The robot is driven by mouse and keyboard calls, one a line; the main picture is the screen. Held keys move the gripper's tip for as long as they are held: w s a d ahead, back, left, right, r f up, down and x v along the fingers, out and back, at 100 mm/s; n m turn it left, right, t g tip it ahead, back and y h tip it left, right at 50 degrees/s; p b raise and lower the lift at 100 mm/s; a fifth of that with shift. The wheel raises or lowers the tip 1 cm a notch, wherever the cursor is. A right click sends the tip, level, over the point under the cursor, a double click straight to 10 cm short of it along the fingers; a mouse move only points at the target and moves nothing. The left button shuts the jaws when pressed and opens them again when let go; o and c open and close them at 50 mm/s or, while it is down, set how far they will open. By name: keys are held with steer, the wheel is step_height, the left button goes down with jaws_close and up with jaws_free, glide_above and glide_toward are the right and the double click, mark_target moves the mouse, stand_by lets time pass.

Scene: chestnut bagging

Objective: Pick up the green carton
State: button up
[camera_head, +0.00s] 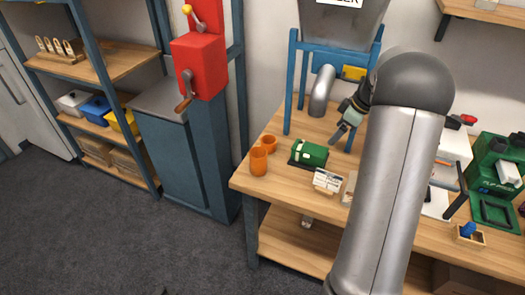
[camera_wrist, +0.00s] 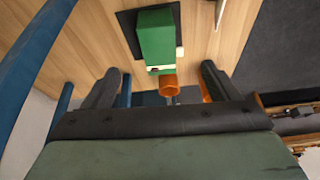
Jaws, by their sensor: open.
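The green carton (camera_head: 310,153) lies on a dark mat (camera_head: 294,161) on the wooden workbench, left of my arm. In the wrist view the carton (camera_wrist: 155,38) is at the top middle, on the same dark mat (camera_wrist: 126,22). My gripper (camera_head: 340,130) is above the bench, to the right of the carton and apart from it. In the wrist view its two fingers (camera_wrist: 160,85) are spread with nothing between them that I can see held, and the carton lies beyond them.
Orange cups (camera_head: 258,161) stand left of the carton. A small white card holder (camera_head: 327,181) stands at its front right. Blue frame legs (camera_head: 288,85) and a metal chute (camera_head: 321,92) rise behind. A green machine (camera_head: 497,165) is at the right.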

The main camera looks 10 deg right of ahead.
steer(key=p, duration=0.1)
glide_above(318, 151)
steer(key=s+d, duration=0.2)
step_height(318, 151, down, 6)
steer(key=shift+w+d+f, duration=0.1)
steer(key=shift+d, duration=0.05)
steer(key=shift+w+p+x, duration=0.2)
steer(key=shift+p+x, duration=1)
steer(key=shift+x, duration=1.5)
steer(key=c, duration=1.2)
